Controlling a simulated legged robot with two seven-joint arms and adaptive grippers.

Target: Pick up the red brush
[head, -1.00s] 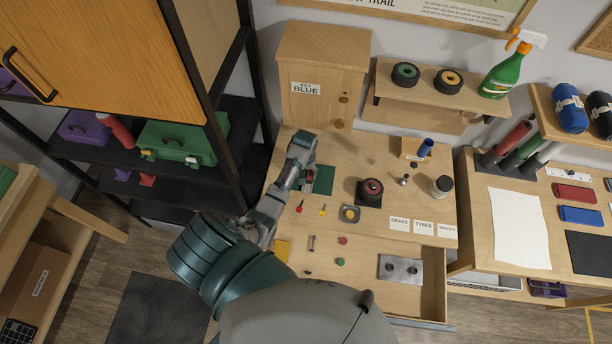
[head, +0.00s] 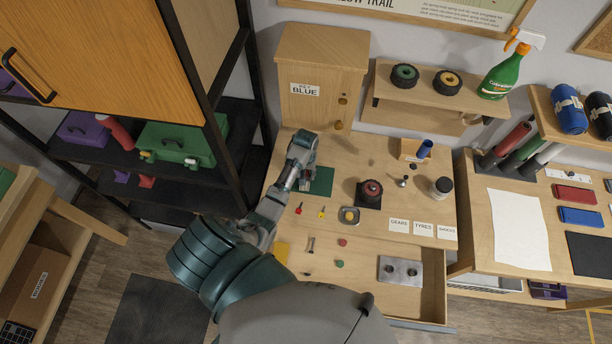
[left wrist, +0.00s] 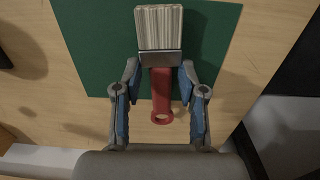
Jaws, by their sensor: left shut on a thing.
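The red brush (left wrist: 160,92) shows in the left wrist view, with pale bristles pointing to the top of the picture, a dark metal band and a red handle ending in a ring. My left gripper (left wrist: 160,80) has its blue-padded fingers on both sides of the handle just below the band and is shut on it. The brush is over the green mat (left wrist: 215,60); I cannot tell whether it touches it. In the head view my left gripper (head: 304,184) is at the green mat (head: 323,181) and hides most of the brush. My right gripper is out of view.
The wooden cabinet (head: 318,75) stands behind. An open drawer (head: 402,300) juts out at the front. A dark shelf rack (head: 205,190) is close on the left.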

